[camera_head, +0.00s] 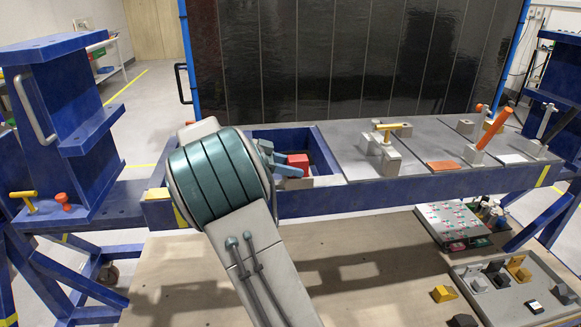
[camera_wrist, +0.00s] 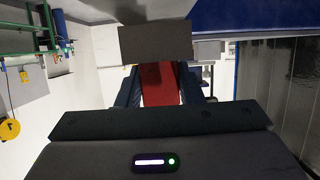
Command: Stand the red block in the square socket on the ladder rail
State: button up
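The red block (camera_head: 298,160) shows just right of my wrist in the head view, over the open bay of the blue rail frame. In the wrist view the red block (camera_wrist: 160,84) lies between the two dark blue fingers of my gripper (camera_wrist: 160,88), which seem to press on both its sides. In the head view my gripper (camera_head: 279,160) is partly hidden by my arm. A plain grey block (camera_wrist: 155,43) covers the far end of the red block in the wrist view; I cannot tell whether they touch. I cannot make out the square socket's opening.
Grey rail plates (camera_head: 400,163) to the right carry a yellow-handled clamp (camera_head: 392,127), an orange lever (camera_head: 494,126) and small blocks. A blue upright (camera_head: 65,100) stands left. A dark panel (camera_head: 340,60) rises behind. A parts tray (camera_head: 515,290) lies at lower right.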

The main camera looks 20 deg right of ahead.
jog(key=o, duration=0.4)
jog(key=shift+o, duration=0.2)
jog(key=shift+a, duration=0.1)
jog(key=v, duration=1.3)
jog(key=shift+a, duration=0.3)
jog(key=shift+w+d+r, duration=0.1)
jog(key=shift+r, duration=0.05)
jog(key=s+d+n+y, duration=0.2)
jog(key=s+d+n, duration=0.1)
jog(key=shift+d+f+p, duration=0.2)
jog(key=shift+d+p, duration=0.05)
jog(key=shift+p, duration=0.15)
jog(key=s+a+f+n+t+y+p, duration=0.1)
jog(key=s+f+n+t+y, duration=0.1)
jog(key=s+n, duration=0.4)
jog(key=s+a+f+n+t+y+p, duration=0.2)
jog(key=s+n+y, duration=0.3)
jog(key=s, duration=0.6)
jog(key=s+a+f+n+t+y+p, duration=0.1)
jog(key=s+a+f+n+t+y, duration=0.1)
jog(key=s+n+y, duration=0.2)
jog(key=s+n, duration=0.3)
jog(key=s, duration=0.2)
jog(key=shift+f+t, duration=0.3)
